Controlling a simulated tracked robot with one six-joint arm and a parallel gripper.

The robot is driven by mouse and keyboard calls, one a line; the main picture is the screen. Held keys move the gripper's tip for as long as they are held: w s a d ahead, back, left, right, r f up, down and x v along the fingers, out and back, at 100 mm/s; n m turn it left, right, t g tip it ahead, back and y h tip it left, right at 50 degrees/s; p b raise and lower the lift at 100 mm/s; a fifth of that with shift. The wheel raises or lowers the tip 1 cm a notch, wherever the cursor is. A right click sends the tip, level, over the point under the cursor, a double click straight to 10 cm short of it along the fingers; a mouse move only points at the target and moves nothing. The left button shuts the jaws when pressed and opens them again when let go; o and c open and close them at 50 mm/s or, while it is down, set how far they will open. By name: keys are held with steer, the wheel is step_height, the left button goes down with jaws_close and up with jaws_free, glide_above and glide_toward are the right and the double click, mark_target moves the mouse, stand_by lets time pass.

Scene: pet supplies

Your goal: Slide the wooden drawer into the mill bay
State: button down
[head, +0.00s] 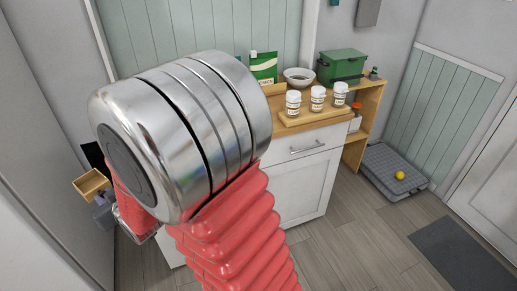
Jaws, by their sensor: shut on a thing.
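The wooden drawer (92,183) is a small, open-topped light wood box at the left of the head view. My gripper (103,200) is mostly hidden behind my arm; its visible grey-purple end is at the drawer's near side and is shut on it. The drawer appears to be held in the air, and its inside looks empty. A dark shape (94,155) shows just behind and above the drawer, partly covered by my arm; I cannot tell whether it is the mill. No mill bay can be made out.
A white cabinet (306,185) with a wooden top stands at the centre. A grey bed with a yellow ball (400,175) lies on the floor.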

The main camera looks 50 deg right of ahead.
steer(key=shift+d, duration=0.3)
steer(key=s+d+f+m+h, duration=0.1)
steer(key=s+d+m+h, duration=0.1)
steer(key=d, duration=1.2)
steer(key=s+d+m+h, duration=0.1)
steer(key=s+d+h, duration=0.1)
steer(key=d, duration=1.1)
steer(key=s+d+f+m+g+h, duration=0.1)
steer(key=s+d, duration=0.7)
steer(key=d, duration=0.2)
steer(key=s+d+f+m+g+h, duration=0.1)
steer(key=s+d+m+h, duration=0.1)
steer(key=s+d, duration=0.6)
steer(key=d, duration=0.2)
steer(key=shift+d, duration=0.4)
steer(key=shift+s+f, duration=0.1)
